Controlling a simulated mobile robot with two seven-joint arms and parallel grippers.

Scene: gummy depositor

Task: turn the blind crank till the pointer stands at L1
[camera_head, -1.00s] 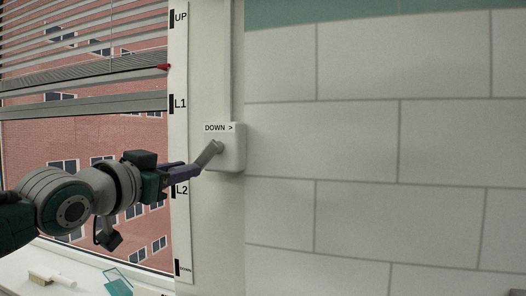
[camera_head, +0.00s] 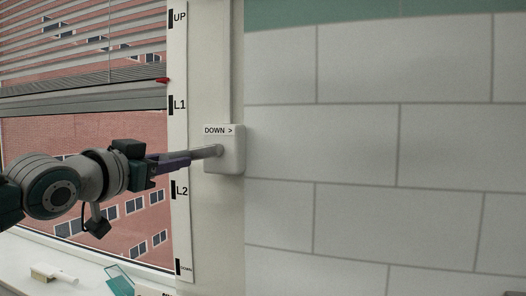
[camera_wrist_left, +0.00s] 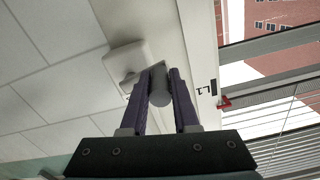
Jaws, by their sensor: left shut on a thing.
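The crank box (camera_head: 226,160), white and labelled "DOWN >", is on the wall right of the window. Its grey crank arm (camera_head: 208,152) points left. My left gripper (camera_head: 188,160) is shut on the crank handle (camera_wrist_left: 160,97), which shows between the purple fingers in the left wrist view. The white scale strip (camera_head: 180,145) carries marks UP, L1, L2 and a lowest one. The red pointer (camera_head: 162,80) stands between UP and L1, a little above L1; it also shows in the left wrist view (camera_wrist_left: 225,102). My right gripper is not in view.
The window blind (camera_head: 75,35) hangs at the upper left, its bottom bar level with L1. A sill (camera_head: 75,270) below holds a brush (camera_head: 52,273) and a teal glass-like item (camera_head: 119,281). The tiled wall (camera_head: 360,150) at right is clear.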

